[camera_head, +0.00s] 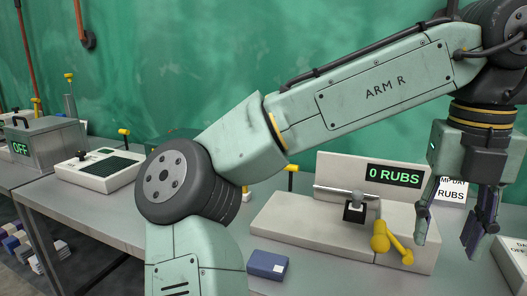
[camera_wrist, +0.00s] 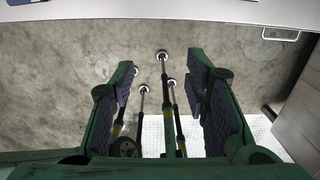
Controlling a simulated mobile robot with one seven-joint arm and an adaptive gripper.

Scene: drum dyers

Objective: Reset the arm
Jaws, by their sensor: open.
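My gripper (camera_head: 455,220) hangs at the right of the head view, pointing down, with its two fingers apart and nothing between them. It is in front of the right end of a white rub-testing machine whose display (camera_head: 394,175) reads "0 RUBS". In the wrist view my gripper (camera_wrist: 168,100) shows its two padded fingers spread wide. Between and beyond them are the bare floor and several thin dark rods with round light ends. My arm, marked "ARM R", stretches across the head view from the lower middle to the upper right.
The grey table (camera_head: 90,215) carries a blue box (camera_head: 267,265), the rub machine's base (camera_head: 300,222) with yellow knobs (camera_head: 380,238), a white device with a dark panel (camera_head: 100,168), and a grey box reading "OFF" (camera_head: 45,145). A green wall (camera_head: 170,60) stands behind. In the wrist view, floor (camera_wrist: 60,60) lies below.

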